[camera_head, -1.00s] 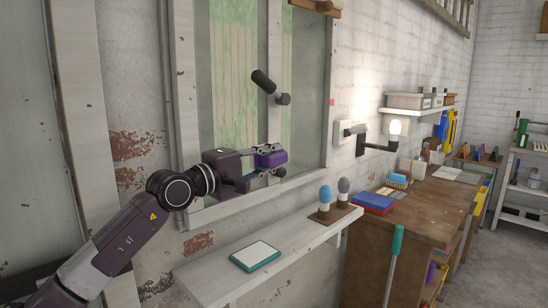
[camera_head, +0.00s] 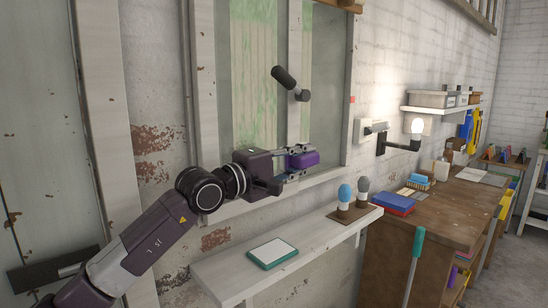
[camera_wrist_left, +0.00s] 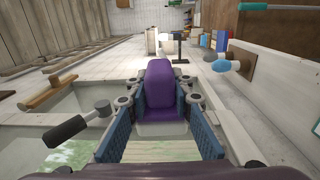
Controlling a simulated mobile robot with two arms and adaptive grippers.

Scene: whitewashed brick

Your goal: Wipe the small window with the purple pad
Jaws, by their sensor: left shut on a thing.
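The small window (camera_head: 257,75) is set in the wall behind a pale wooden frame. Its panes show green, streaky smears on the left and right of a central bar. My left gripper (camera_head: 298,163) is shut on the purple pad (camera_head: 304,159), in front of the window's lower part. In the left wrist view the purple pad (camera_wrist_left: 159,88) sits between the two blue-lined fingers. I cannot tell whether the pad touches the glass. A dark window handle (camera_head: 289,82) sticks out above the gripper. My right gripper is not in view.
A white shelf (camera_head: 225,272) below the window holds a teal-rimmed tray (camera_head: 272,253) and a stand with blue and grey bulb-shaped items (camera_head: 345,195). A lit wall lamp (camera_head: 417,127) and a wooden workbench (camera_head: 450,215) stand to the right.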

